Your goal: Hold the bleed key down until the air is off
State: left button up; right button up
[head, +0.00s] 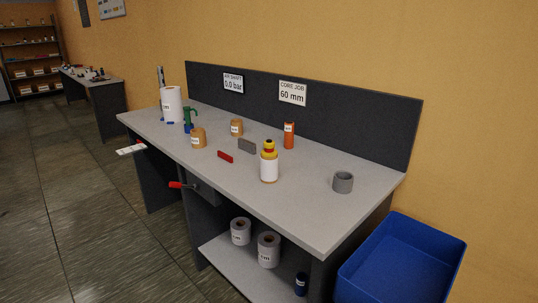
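A grey workbench (290,205) has a dark back panel. One sign (233,83) on it appears to read "AIR SHAFT 0.0 bar". A white roll (171,106) stands upright at the bench's left end, with a shaft rising above it. A green and blue tool (188,120) stands beside the roll. A small flat red piece (225,157) lies near the middle. A red-handled lever (181,185) sticks out from the bench front. I cannot tell which of these is the bleed key. Neither gripper is in view.
Tan cores (198,138), a yellow-topped white bottle (269,167), an orange cylinder (289,135) and a grey ring (343,182) stand on the bench. Another sign (292,93) reads "CORE JOB 60 mm". A blue bin (405,260) is at right. Floor at left is clear.

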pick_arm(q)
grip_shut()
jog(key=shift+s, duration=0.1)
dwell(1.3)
